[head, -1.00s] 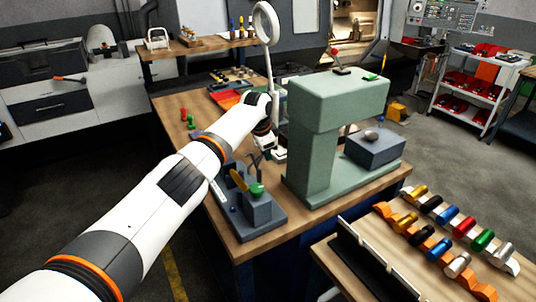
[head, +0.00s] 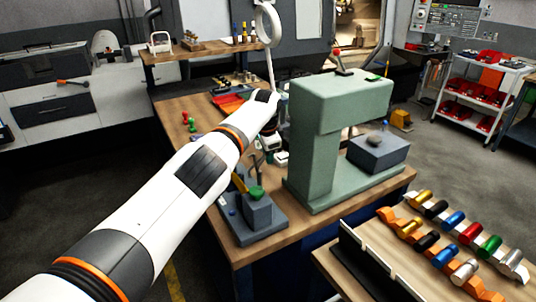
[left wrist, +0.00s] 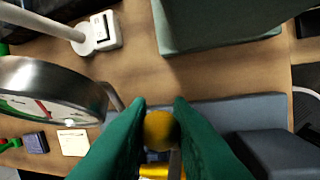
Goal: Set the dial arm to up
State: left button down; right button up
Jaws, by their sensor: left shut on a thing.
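My left gripper (left wrist: 160,122) has green fingers. In the left wrist view they are shut on a yellow knob (left wrist: 159,132), with a yellow part just below it. I take the knob to be the end of the dial arm. In the head view a yellow piece (head: 239,183) shows at the grey fixture (head: 240,232), beside its upright block; my forearm hides part of it. Which way the dial arm points cannot be told. A round gauge with a metal rim (left wrist: 75,75) and red marks is left of the fingers. My right gripper is not in view.
A green press-like frame (head: 315,165) stands close right of the fixture. A ring lamp (head: 268,25) rises behind my wrist, its white base (left wrist: 100,32) near the gauge. A rack of coloured cylinders (head: 450,235) is at the lower right.

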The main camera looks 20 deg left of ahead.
pick_arm(q)
jog(key=c, duration=1.3)
grip_release()
jog(key=shift+f, duration=0.15)
jog(key=shift+r, duration=0.5)
jog(key=b+v, duration=0.1)
jog(key=v, duration=1)
jog(key=shift+d, duration=0.1)
jog(key=shift+s, duration=0.1)
